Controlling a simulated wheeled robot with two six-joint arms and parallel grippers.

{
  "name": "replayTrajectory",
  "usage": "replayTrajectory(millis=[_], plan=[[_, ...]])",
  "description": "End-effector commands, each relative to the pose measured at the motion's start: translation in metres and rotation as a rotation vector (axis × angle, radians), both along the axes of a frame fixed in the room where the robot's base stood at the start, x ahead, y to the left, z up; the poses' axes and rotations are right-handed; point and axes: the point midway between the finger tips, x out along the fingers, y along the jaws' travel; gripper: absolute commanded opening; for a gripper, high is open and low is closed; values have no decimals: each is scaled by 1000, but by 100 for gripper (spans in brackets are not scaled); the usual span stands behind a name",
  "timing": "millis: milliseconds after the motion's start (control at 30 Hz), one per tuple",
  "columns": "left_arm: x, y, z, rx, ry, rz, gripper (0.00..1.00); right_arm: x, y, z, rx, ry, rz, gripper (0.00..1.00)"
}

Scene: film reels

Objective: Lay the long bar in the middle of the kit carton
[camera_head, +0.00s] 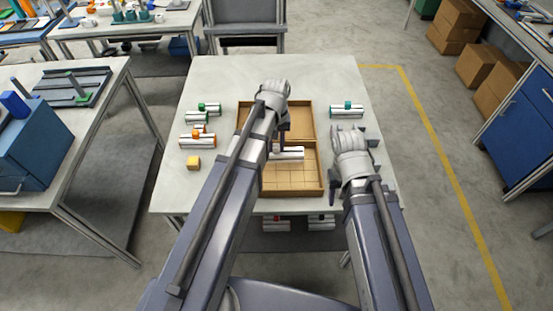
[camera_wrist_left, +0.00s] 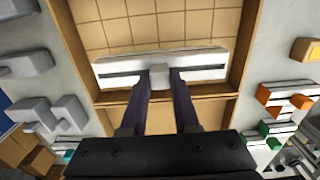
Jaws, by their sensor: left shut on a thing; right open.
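The long bar (camera_head: 290,154), pale with a dark groove along its side, is held by my left gripper (camera_head: 281,146). In the left wrist view the bar (camera_wrist_left: 215,64) lies crosswise over the kit carton, with my left gripper's fingers (camera_wrist_left: 168,78) shut at its middle. The open cardboard kit carton (camera_head: 293,193) has a gridded floor, and the bar spans much of its width near the far side of the front half. I cannot tell whether the bar touches the carton. My arm hides part of the carton. My right gripper (camera_head: 355,138) is open and empty, right of the carton.
Silver pieces with coloured knobs lie left of the carton, such as the orange-knobbed one (camera_head: 197,143), and a green-knobbed one (camera_head: 347,111) lies at right. A yellow block (camera_head: 194,163) sits at left. The grey table (camera_head: 230,75) is clear at the back.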

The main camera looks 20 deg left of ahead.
Motion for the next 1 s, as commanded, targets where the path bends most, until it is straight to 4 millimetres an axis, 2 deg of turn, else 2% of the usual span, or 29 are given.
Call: replayTrajectory(millis=[33,267,533,967,1000], plan=[[0,0,-6,0,0,0,0,0,0,-6,0,0,0,50],[0,0,-10,0,0,0,0,0,0,-10,0,0,0,50],[0,0,-42,0,0,0,0,0,0,-42,0,0,0,50],[0,0,-45,0,0,0,0,0,0,-45,0,0,0,50],[0,0,-45,0,0,0,30,0,0,-45,0,0,0,50]])
